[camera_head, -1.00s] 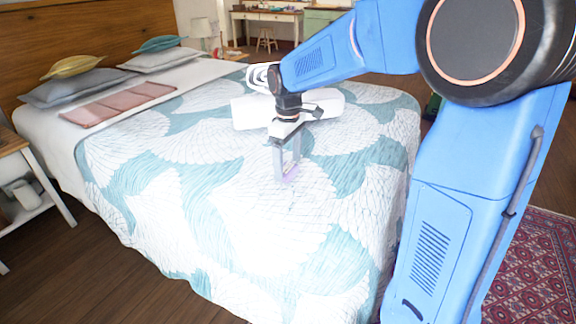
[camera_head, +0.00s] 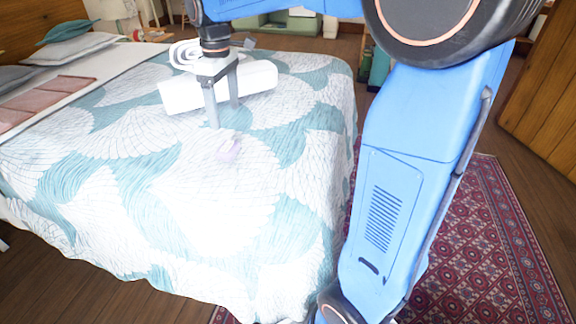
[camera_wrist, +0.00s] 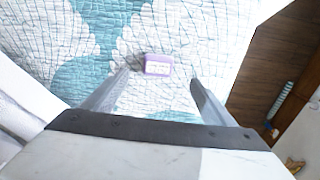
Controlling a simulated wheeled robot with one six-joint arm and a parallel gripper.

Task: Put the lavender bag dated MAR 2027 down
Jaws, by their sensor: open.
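The lavender bag (camera_head: 229,149) is a small pale purple block lying on the patterned bed quilt. It also shows in the wrist view (camera_wrist: 158,65), with a pale label whose print is too small to read. My gripper (camera_head: 224,113) is open and empty above the quilt, a little behind the bag in the head view. In the wrist view the bag lies beyond the two spread fingertips (camera_wrist: 160,78), apart from both.
The teal and white quilt (camera_head: 190,215) has wide free room around the bag. A white rolled item (camera_head: 258,78) lies behind my gripper. Pillows (camera_head: 72,48) and folded pink cloth (camera_head: 45,100) are at the left. A red patterned rug (camera_head: 455,235) covers the floor at the right.

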